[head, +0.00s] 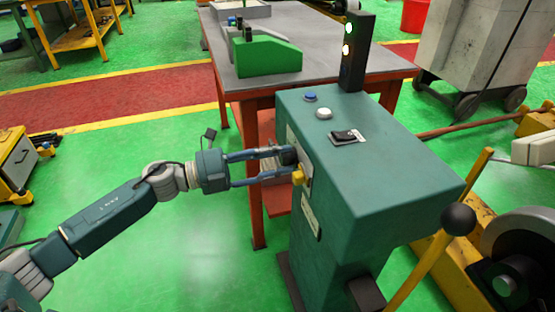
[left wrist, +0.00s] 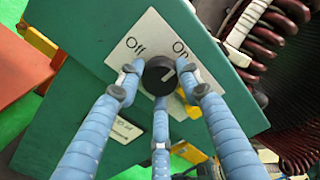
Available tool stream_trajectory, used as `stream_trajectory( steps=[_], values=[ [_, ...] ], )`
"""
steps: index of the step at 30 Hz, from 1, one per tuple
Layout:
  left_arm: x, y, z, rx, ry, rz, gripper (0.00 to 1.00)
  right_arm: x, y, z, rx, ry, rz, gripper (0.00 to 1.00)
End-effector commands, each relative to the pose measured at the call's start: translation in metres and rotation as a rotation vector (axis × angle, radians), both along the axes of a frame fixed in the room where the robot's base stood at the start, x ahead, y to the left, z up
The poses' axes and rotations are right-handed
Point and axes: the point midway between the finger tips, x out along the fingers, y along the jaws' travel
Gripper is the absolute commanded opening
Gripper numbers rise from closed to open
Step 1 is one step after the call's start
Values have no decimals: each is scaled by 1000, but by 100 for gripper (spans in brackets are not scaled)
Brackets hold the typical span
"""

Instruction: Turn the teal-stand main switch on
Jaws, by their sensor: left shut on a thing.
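The teal stand (head: 385,185) is right of centre in the head view. Its main switch is a black round knob (left wrist: 159,75) on a white plate (left wrist: 150,25) marked "Off" and "On" on the stand's left side. The knob's white mark points to the upper right, toward the "On" side. My left gripper (head: 282,162) reaches the plate from the left and is shut on the knob. In the left wrist view its blue fingers (left wrist: 162,88) surround the knob. In the head view the fingers partly hide the knob. My right gripper is out of view.
The stand's top has a blue button (head: 310,96), a white button (head: 324,113), a small black switch (head: 345,135) and a dark lamp post (head: 354,55) with lit lamps. A grey-topped table (head: 225,55) is behind. A yellow lever with a black ball (head: 458,219) is at right.

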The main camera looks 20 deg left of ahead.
Motion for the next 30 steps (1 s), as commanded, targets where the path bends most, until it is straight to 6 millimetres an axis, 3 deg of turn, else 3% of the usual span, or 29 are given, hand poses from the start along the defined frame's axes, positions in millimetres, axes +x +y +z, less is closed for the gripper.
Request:
stream_trajectory(
  steps=[14, 15, 17, 26, 30],
  values=[
    [0, 1, 0, 8, -11, 1, 9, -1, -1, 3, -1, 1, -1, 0],
    [0, 1, 0, 8, -11, 1, 42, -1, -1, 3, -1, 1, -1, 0],
    [0, 1, 0, 8, -11, 1, 53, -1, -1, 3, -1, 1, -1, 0],
    [0, 1, 0, 8, -9, 0, 55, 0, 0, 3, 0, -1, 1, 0],
    [-6, 10, -1, 10, -8, 3, 55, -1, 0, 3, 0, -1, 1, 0]
  ],
)
